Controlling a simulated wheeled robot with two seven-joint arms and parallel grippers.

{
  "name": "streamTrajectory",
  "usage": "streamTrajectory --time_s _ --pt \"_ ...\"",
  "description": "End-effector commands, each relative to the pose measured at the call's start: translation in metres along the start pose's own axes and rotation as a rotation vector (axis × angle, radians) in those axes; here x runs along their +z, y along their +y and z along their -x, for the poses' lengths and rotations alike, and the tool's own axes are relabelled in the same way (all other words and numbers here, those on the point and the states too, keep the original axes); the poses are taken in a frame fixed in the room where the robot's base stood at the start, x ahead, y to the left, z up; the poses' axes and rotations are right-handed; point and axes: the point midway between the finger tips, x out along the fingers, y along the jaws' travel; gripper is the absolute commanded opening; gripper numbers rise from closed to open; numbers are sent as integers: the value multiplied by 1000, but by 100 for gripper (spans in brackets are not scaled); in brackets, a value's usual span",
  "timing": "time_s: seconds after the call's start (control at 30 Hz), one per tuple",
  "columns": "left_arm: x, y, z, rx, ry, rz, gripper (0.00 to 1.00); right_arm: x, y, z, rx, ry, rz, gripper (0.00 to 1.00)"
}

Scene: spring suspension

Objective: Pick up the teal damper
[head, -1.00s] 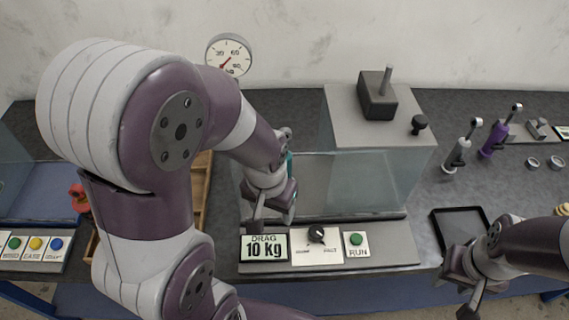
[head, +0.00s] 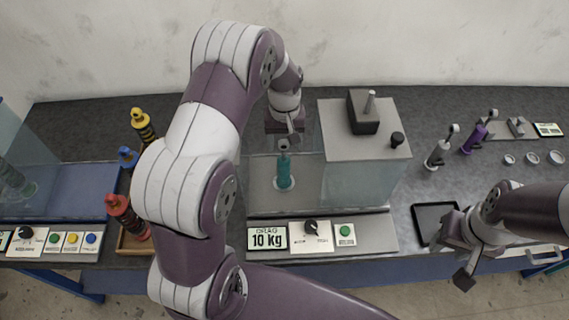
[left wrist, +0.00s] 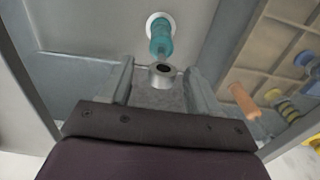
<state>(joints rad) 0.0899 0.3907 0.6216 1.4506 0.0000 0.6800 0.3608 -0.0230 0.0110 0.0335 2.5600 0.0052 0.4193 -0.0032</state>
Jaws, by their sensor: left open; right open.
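The teal damper (head: 284,170) stands upright on the bed of the test machine, with a grey eye at its top. In the left wrist view the teal damper (left wrist: 161,38) rises from a white round seat, and its grey top eye (left wrist: 162,73) lies between the open fingers. My left gripper (head: 287,143) is open, pointing down just above the damper's top; the fingers do not appear to touch it. My right gripper (head: 455,262) is open and empty at the front edge, beside the black tray.
The machine's glass-walled block (head: 365,170) stands right of the damper. The 10 kg display (head: 267,238), a knob panel and a green button line its front. Red (head: 128,215), blue and yellow dampers are in the wooden tray at left. Grey and purple dampers (head: 474,138) stand at right.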

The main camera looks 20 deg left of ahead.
Motion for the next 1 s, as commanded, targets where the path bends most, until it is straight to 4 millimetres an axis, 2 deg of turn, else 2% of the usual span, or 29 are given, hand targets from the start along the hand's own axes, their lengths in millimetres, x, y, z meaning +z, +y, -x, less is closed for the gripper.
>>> streamTrajectory --time_s 0.03,0.17,0.37,0.43,0.57,0.6,0.9,1.0 --pt "2 0 -3 -2 -4 0 62 -2 0 11 0 1 0 43" --pt "1 0 -21 -1 -1 0 62 -2 0 13 0 1 0 43" --pt "0 0 -25 0 2 0 62 -1 0 12 0 0 0 43" --pt "0 0 -25 0 2 0 45 -1 0 12 0 0 0 43" --pt "0 0 -24 0 2 0 3 -1 0 12 0 0 0 43" --pt "0 0 -24 0 2 0 0 -1 0 12 0 0 0 43" --pt "0 0 -23 1 4 0 0 -1 0 11 0 0 0 43" --pt "-1 0 -15 2 6 0 0 -1 0 6 0 0 0 43"
